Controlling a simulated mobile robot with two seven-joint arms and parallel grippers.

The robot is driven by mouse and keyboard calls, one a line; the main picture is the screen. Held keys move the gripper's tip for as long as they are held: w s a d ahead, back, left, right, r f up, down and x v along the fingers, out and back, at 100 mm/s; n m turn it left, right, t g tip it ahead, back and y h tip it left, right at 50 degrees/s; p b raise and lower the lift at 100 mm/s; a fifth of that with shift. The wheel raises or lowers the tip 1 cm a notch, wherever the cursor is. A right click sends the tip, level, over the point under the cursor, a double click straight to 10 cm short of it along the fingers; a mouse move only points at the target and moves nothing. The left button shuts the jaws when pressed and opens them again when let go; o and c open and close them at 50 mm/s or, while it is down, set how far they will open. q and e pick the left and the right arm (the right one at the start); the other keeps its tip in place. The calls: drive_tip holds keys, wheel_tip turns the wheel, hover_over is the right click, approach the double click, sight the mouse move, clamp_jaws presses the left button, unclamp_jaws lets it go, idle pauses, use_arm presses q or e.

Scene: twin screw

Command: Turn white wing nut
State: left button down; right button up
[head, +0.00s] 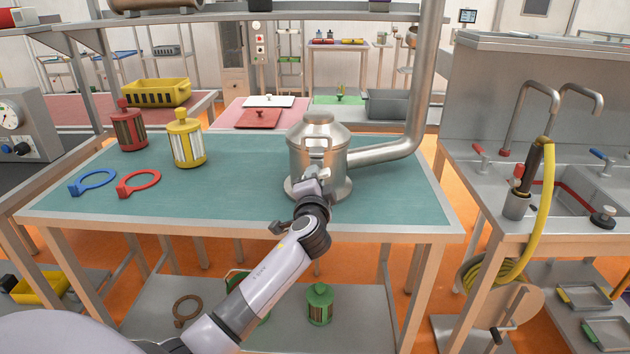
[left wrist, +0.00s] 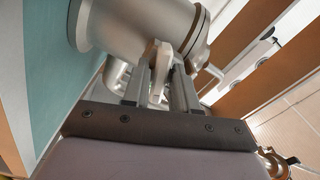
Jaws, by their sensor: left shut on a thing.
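A steel vessel (head: 318,150) with a domed lid stands on the teal worktop, with a thick pipe running from its right side. My left gripper (head: 324,177) is at the front of the vessel, low on its wall. In the left wrist view the gripper (left wrist: 162,90) has its two fingers closed on a small pale part, which looks like the white wing nut (left wrist: 162,62), next to the steel body. The fingers hide part of it. In the head view my gripper and arm cover most of that spot. My right gripper is not in view.
Red canister (head: 129,128), yellow canister (head: 187,145), blue ring tool (head: 93,182) and red ring tool (head: 139,184) are on the left of the teal worktop (head: 235,190). The large pipe (head: 425,80) rises at the right. A sink counter with a yellow hose (head: 541,190) is further right.

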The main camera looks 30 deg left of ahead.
use_arm(q)
drive_tip(key=shift+m, duration=2.2)
drive_tip(key=c, duration=1.1)
unclamp_jaws()
drive_tip(key=shift+s, duration=0.1)
drive_tip(key=shift+b+v, duration=0.3)
drive_tip(key=shift+v, duration=3.25)
